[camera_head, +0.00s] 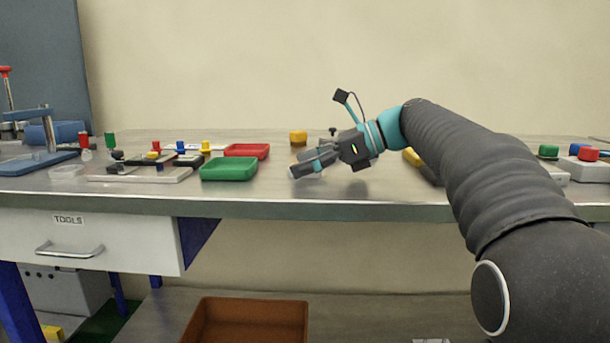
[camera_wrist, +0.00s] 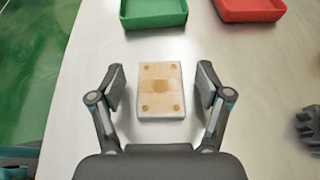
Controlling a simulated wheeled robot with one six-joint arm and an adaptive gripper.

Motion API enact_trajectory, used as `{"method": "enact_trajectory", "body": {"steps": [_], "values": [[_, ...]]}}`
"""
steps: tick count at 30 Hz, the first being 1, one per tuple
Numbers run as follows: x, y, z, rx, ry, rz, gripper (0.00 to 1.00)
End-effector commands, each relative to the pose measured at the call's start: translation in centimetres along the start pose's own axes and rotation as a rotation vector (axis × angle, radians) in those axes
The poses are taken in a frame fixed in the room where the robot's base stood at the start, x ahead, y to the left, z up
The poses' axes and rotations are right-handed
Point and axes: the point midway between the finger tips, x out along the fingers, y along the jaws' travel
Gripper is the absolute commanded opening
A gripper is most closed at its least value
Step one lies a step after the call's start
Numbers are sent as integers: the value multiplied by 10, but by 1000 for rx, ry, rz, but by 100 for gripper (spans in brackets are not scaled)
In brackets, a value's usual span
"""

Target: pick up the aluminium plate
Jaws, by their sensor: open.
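A small pale rectangular plate (camera_wrist: 172,78), which looks like the aluminium plate, lies flat on the bench in the wrist view. My gripper (camera_wrist: 160,82) is open, with one finger to the left of the plate and one to the right. A gap shows on both sides, and nothing is held. In the head view my gripper (camera_head: 308,165) is low over the front part of the bench. I cannot clearly make out the plate there.
A green tray (camera_head: 229,168) and a red tray (camera_head: 247,150) stand left of my gripper. Beyond the plate, the wrist view shows the green tray (camera_wrist: 153,14). A dark knob (camera_wrist: 308,126) is at right. The bench's front edge (camera_head: 330,212) is close to my gripper.

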Motion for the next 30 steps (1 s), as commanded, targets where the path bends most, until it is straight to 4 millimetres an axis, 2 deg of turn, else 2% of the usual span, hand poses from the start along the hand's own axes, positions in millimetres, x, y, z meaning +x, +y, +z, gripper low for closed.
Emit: {"method": "enact_trajectory", "body": {"steps": [2, 8, 11, 15, 16, 17, 26, 30], "values": [[6, 0, 0, -1, 0, 0, 77], [7, 0, 0, 0, 0, -1, 77], [6, 0, 0, 0, 0, -1, 55], [6, 0, 0, 0, 0, -1, 20], [6, 0, 0, 0, 0, -1, 12], [6, 0, 0, 0, 0, -1, 9], [6, 0, 2, -1, 0, -1, 9], [2, 0, 10, -1, 0, -2, 9]]}}
